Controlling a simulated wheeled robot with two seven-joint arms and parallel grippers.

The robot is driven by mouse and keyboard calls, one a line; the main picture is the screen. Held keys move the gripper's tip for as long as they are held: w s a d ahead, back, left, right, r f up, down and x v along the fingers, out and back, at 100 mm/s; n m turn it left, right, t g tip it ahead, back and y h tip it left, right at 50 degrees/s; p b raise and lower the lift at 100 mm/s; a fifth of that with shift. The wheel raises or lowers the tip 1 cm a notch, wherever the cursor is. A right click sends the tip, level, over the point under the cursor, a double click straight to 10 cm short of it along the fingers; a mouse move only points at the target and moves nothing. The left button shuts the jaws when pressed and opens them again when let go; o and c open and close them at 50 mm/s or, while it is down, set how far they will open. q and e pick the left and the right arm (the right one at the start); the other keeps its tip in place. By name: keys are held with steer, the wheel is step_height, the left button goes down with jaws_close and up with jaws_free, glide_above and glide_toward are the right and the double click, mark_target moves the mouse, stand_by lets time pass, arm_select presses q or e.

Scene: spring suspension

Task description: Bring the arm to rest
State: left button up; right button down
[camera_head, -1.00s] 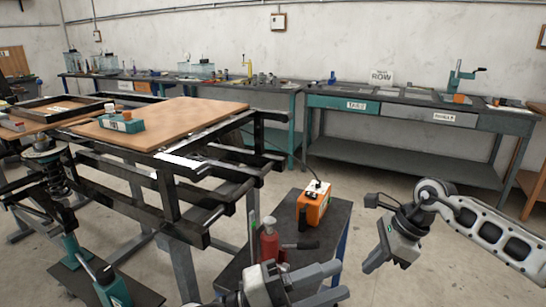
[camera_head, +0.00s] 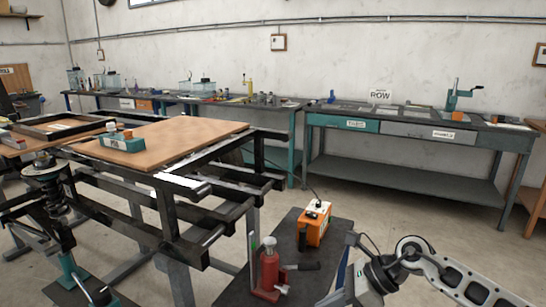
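My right arm (camera_head: 455,285) comes in from the lower right, with its gripper (camera_head: 347,296) at the bottom edge, just right of the small dark cart (camera_head: 232,292). The gripper is partly cut off by the frame, and its fingertips cannot be made out. I see nothing held in it. My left gripper is not in view.
An orange box (camera_head: 314,226) and a red bottle jack (camera_head: 268,270) stand on the cart near my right gripper. A black frame (camera_head: 180,215) with a brown board (camera_head: 185,140) stands left. A grey-teal workbench (camera_head: 400,180) lies behind, with clear floor before it.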

steer(key=s+a+r+m+t+y, duration=0.4)
steer(key=a+m+t+y, duration=0.5)
steer(key=m, duration=0.6)
steer(key=s+d+f+m+h, duration=0.6)
steer(key=s+f+m+h, duration=0.2)
steer(key=m, duration=0.8)
steer(key=s+d+f+m+h, duration=0.7)
steer(key=f+m, duration=0.4)
steer(key=m, duration=0.5)
steer(key=shift+s+t+h, duration=0.3)
steer(key=shift+s+h, duration=0.1)
steer(key=shift+s, duration=0.15)
steer(key=c, duration=2.1)
jaws_free()
steer(key=shift+f, duration=0.1)
steer(key=shift+c, duration=0.2)
